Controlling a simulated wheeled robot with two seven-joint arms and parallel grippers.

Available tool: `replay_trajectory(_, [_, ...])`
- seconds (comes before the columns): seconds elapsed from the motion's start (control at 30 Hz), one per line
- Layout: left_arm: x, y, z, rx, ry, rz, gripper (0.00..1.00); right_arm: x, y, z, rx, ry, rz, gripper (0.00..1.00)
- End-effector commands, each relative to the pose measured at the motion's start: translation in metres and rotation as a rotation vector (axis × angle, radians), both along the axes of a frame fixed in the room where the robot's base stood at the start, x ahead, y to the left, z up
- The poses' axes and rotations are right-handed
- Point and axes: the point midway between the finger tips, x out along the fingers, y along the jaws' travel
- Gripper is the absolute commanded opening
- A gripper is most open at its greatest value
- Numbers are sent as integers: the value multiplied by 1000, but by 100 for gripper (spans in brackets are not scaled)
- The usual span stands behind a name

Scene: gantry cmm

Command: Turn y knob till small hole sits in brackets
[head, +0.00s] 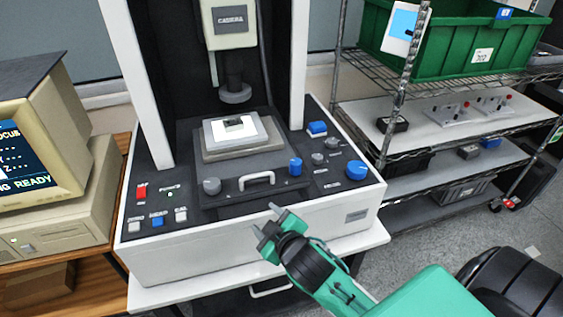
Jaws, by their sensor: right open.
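The measuring machine (250,237) has a camera head (230,22) above a stage. A pale plate (235,131) with a small dark part on it lies on the stage. Several knobs show on the console: a grey knob (211,186) at the left, a blue knob (295,167), small grey knobs (318,158) and a large blue knob (357,170) at the right. I cannot read which is the y knob. The hole and brackets are not visible. My right gripper (265,219) is open and empty before the machine's front, apart from the knobs. My left gripper is out of view.
A monitor (28,155) at the left shows partly cut-off text, including "READY". A handle (257,180) and a red switch (141,192) sit on the console. White uprights flank the camera head. A wire shelf (470,70) with a green bin (470,45) stands at the right.

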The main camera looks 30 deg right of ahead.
Motion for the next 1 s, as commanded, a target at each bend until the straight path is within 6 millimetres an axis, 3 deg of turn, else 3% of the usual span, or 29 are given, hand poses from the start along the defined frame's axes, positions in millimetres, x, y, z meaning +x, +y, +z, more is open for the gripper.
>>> replay_trajectory(0.27, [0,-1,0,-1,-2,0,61,50,27,77,-193,-362,160,52])
replay_trajectory(0.43, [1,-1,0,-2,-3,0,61,71,63,145,-402,-691,330,52])
replay_trajectory(0.6, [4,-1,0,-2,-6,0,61,70,111,198,-668,-1031,550,52])
replay_trajectory(0.8, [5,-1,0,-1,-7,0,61,54,156,216,-1015,-1362,852,52])
replay_trajectory(1.0, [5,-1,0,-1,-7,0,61,46,167,194,-1383,-1574,1217,52])
